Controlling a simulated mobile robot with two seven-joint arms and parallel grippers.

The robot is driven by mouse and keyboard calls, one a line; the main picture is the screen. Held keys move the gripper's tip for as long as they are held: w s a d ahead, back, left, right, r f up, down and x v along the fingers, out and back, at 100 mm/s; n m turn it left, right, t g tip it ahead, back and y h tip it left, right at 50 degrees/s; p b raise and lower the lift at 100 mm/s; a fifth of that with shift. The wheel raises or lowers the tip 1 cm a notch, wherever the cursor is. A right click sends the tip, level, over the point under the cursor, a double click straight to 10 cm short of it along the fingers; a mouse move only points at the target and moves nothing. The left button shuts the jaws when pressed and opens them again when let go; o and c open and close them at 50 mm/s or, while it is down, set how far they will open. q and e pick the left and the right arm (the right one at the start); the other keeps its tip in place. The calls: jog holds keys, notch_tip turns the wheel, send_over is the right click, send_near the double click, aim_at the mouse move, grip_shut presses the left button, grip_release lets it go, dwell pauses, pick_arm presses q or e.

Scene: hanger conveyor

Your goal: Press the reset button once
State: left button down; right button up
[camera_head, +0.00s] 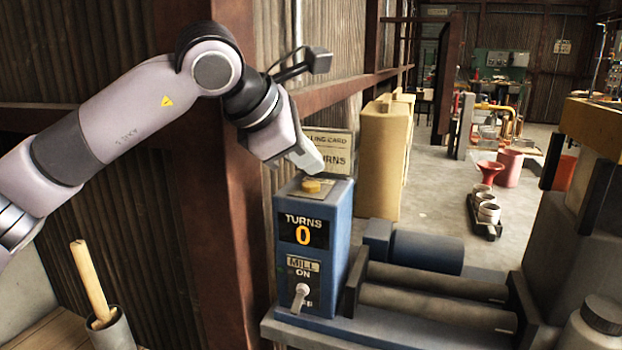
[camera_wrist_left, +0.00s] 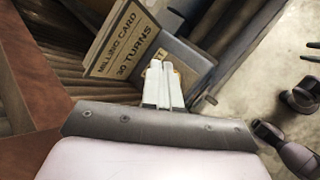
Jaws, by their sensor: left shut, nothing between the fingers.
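The reset button (camera_head: 311,186) is a round yellow button on top of the blue control box (camera_head: 338,240). The box's display (camera_head: 303,232) reads TURNS 0. My left gripper (camera_head: 313,168) is shut and empty, with its fingertips just above the button; I cannot tell exactly how small the gap is. In the left wrist view the pale fingers (camera_wrist_left: 162,72) point at the box top (camera_wrist_left: 190,58) and hide most of the button. My right gripper is not in view.
A MILL switch (camera_head: 299,297) is on the box front. A milling card sign (camera_head: 330,150) stands behind the box. Mill rollers (camera_head: 435,285) lie to the right. A rusty post (camera_head: 225,200) rises close on the left. A jar (camera_head: 597,325) is at front right.

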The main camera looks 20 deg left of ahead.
aim_at(306, 186)
pick_arm(q)
notch_tip(306, 186, up, 5)
jog(key=p, duration=0.3)
jog(key=shift+p, duration=0.35)
dwell(0.8)
